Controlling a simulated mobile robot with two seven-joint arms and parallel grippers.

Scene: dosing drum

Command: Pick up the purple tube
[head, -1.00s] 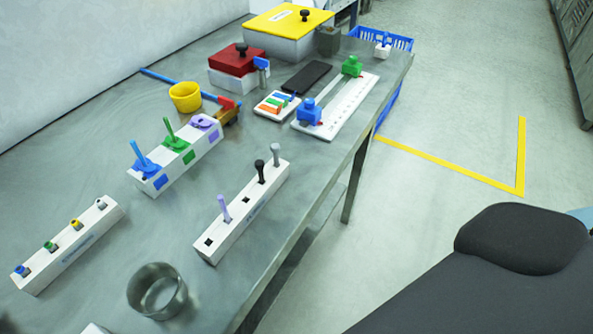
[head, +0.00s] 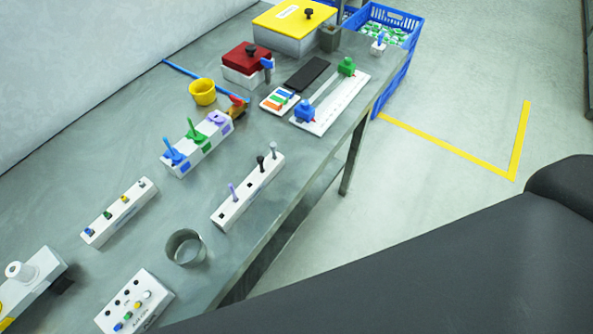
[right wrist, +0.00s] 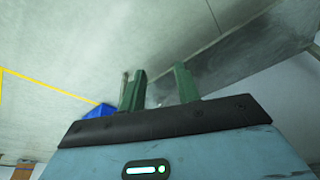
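The purple tube (head: 233,191) stands upright in the white rack (head: 228,213) near the bench's right edge in the head view. A black tube (head: 260,164) and a grey tube (head: 274,150) stand farther along the same rack. My right gripper (right wrist: 160,88) shows in the right wrist view with its two green fingers apart and nothing between them. It is away from the purple tube, which is not in that view. My left gripper is in neither view.
A white rack with coloured pieces (head: 185,165) stands left of the tube rack. A metal ring-shaped cup (head: 185,248) and a white control box (head: 135,300) are nearer. A blue crate (head: 400,65) is beyond the bench's far end. My dark arm covers the lower right.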

